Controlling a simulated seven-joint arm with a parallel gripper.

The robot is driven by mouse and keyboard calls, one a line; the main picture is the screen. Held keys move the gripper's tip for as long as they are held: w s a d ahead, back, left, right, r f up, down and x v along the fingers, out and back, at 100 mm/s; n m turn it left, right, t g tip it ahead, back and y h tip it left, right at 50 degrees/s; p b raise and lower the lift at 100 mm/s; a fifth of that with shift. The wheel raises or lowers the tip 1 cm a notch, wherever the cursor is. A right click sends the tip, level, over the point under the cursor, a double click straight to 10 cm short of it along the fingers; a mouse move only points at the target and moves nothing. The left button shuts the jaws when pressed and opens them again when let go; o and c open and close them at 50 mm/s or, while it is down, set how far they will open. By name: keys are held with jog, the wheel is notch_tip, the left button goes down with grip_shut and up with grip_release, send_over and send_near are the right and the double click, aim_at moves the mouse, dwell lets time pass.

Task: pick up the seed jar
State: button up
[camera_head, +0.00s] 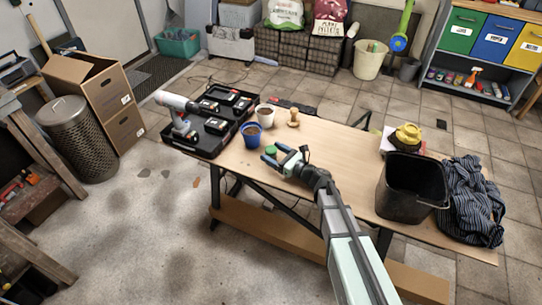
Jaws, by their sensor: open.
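A small thing with a round green top (271,149) stands on the workbench; it looks like the lidded seed jar, but its body is mostly hidden. My gripper (274,154) is open, with its fingers reaching toward the left at the green top. The fingers appear beside or around it; I cannot tell whether they touch it. Nothing is clearly held.
A blue pot (251,139) and a white pot (265,118) stand close behind, with a wooden stamp-like piece (293,118). A black tool case (212,140) with a drill lies left. A black bucket (405,190) and striped cloth (470,200) are right. The bench (350,155) is clear mid-right.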

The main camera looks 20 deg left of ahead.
aim_at(271, 149)
jog(key=shift+w+a, duration=0.15)
jog(key=shift+a, duration=0.5)
jog(key=c, duration=1.1)
jog(key=shift+o, duration=0.2)
jog(key=shift+r, duration=5)
jog(key=o, duration=0.4)
jog(key=c, duration=0.4)
